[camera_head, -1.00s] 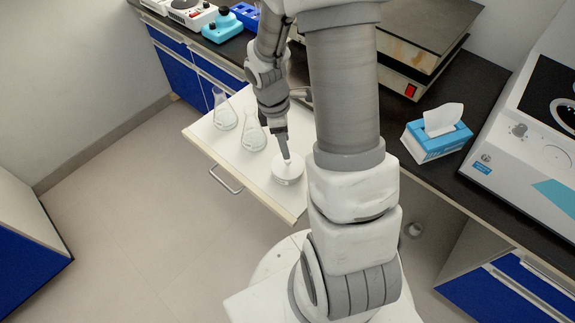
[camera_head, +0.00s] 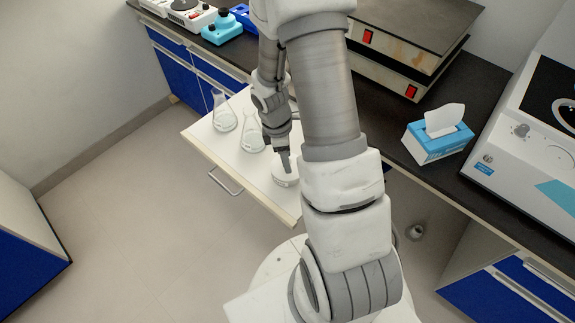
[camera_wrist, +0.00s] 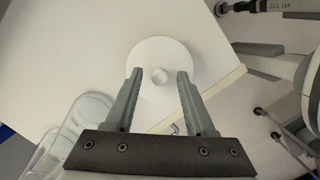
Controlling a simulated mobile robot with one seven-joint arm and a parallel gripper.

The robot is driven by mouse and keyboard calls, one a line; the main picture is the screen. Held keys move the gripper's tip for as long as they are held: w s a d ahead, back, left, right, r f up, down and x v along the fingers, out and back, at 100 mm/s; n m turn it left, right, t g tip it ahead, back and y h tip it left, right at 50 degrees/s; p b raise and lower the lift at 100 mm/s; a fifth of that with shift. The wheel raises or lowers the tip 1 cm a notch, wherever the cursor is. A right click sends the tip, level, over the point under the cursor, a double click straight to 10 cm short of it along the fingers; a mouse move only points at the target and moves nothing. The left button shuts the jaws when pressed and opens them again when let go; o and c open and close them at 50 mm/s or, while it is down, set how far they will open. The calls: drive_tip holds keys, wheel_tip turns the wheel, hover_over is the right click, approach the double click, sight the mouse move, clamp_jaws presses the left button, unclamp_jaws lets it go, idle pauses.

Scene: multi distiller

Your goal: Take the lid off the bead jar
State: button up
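The bead jar (camera_head: 285,182) stands on the white pull-out shelf, towards its front right corner. In the wrist view its lid (camera_wrist: 160,52) is a round white disc with a small raised knob (camera_wrist: 160,76) at its centre. My gripper (camera_wrist: 160,73) is open over the lid, with one finger on each side of the knob and a gap showing on both sides. In the head view my gripper (camera_head: 286,169) points down at the jar's top and partly hides it. The beads cannot be made out.
Two glass flasks (camera_head: 225,120) (camera_head: 252,138) stand on the shelf (camera_head: 235,160) left of the jar; glassware also shows at the lower left of the wrist view. A dark bench with a tissue box (camera_head: 437,140) lies to the right. The floor at left is clear.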

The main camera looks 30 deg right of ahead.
clamp_jaws()
